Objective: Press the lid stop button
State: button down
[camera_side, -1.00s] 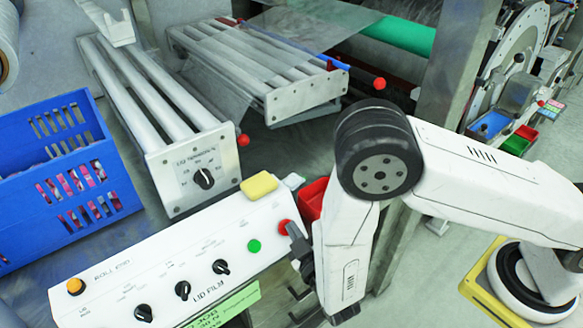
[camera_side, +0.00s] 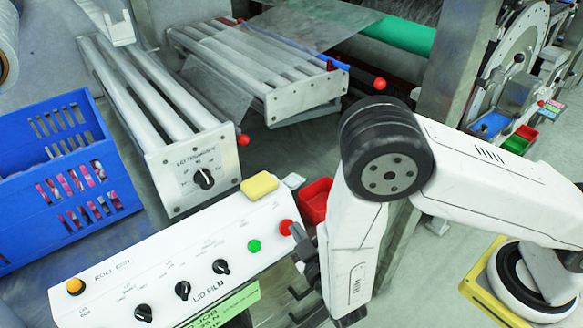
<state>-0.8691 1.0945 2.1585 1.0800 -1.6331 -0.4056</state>
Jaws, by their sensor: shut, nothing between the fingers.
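The white lid film control panel (camera_side: 190,262) lies slanted across the lower left in the side view. A red button (camera_side: 285,227) sits at its right end, beside a green button (camera_side: 254,246). My gripper (camera_side: 297,236) is shut and empty, with its dark fingertips right at the red button's lower right edge. I cannot tell whether they touch it. Most of the red button's face still shows. No lettering on the red button can be read.
Black knobs (camera_side: 183,289) and an orange button (camera_side: 75,286) are on the same panel. A yellow sponge (camera_side: 259,186) rests on its top edge. A red bin (camera_side: 314,199) stands close behind my gripper. A blue crate (camera_side: 62,180) is at the left.

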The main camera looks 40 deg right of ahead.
jog(key=shift+s+r, duration=0.1)
dwell(0.3)
jog(key=shift+s+r, duration=0.7)
jog(key=shift+s, duration=0.3)
jog(key=shift+s+r, duration=0.65)
jog(key=shift+s, duration=0.3)
jog(key=w+d+m+g+y, duration=0.1)
jog(key=w+g, duration=0.1)
jog(key=w+d+m+g+y, duration=0.1)
jog(key=w+g, duration=0.1)
jog(key=w+d+g, duration=0.1)
jog(key=w+g, duration=0.1)
jog(key=shift+r+m+y, duration=0.1)
jog(key=shift+m+y, duration=0.3)
jog(key=s+d+r+g, duration=0.3)
jog(key=s+d+g, duration=0.1)
jog(key=d, duration=0.3)
jog(key=s+d+r+g+y, duration=0.1)
jog(key=s+d+r+g, duration=0.2)
jog(key=s+d+g, duration=0.2)
jog(key=d, duration=0.3)
jog(key=shift+s+r+m, duration=0.25)
jog(key=shift+m, duration=0.05)
